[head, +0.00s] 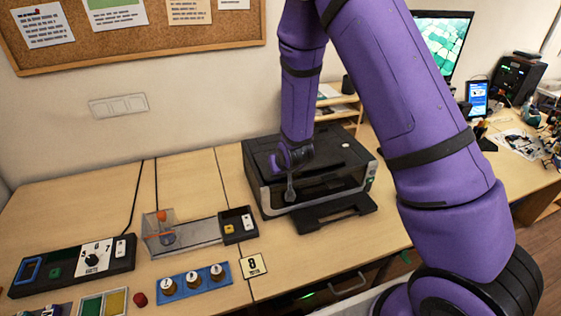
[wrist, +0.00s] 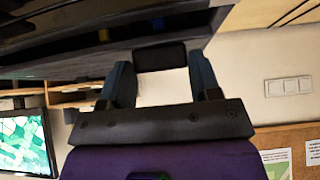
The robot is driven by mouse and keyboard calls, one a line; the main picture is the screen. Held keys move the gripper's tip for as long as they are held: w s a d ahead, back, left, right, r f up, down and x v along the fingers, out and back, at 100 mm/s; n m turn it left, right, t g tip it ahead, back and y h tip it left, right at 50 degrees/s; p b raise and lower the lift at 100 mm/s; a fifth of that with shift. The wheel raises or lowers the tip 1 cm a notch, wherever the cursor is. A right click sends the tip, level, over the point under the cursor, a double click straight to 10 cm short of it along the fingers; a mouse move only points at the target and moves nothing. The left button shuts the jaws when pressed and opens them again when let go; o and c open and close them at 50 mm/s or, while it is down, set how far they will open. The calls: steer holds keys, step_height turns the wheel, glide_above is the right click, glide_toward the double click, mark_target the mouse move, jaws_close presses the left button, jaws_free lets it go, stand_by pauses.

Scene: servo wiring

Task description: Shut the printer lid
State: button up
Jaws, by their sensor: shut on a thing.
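The black-and-grey printer (head: 362,172) stands at the back of the desk, with its output tray (head: 335,216) out in front. Its dark lid (head: 338,150) looks flat or nearly so; I cannot tell from the head view whether a gap is left. My gripper (head: 290,192) is at the printer's front, left of its middle, pointing down. In the wrist view, the printer's dark underside or edge (wrist: 60,32) fills the top. There my gripper (wrist: 161,72) has a finger on each side of a small black block (wrist: 160,56), seemingly the lid's handle, and is shut on it.
A switch panel (head: 72,265), a clear-walled fixture (head: 160,229), a blue knob board (head: 193,282) and a numbered card (head: 251,265) lie left of and before the printer. A monitor (head: 443,42) stands at the back right. My purple arm hides part of the desk.

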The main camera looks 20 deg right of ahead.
steer(key=shift+s+f, duration=0.3)
steer(key=shift+f, duration=0.3)
steer(key=o, duration=1.3)
steer(key=shift+r, duration=0.15)
steer(key=shift+r, duration=0.15)
steer(key=v, duration=1)
steer(key=shift+s, duration=0.15)
steer(key=shift+r, duration=0.2)
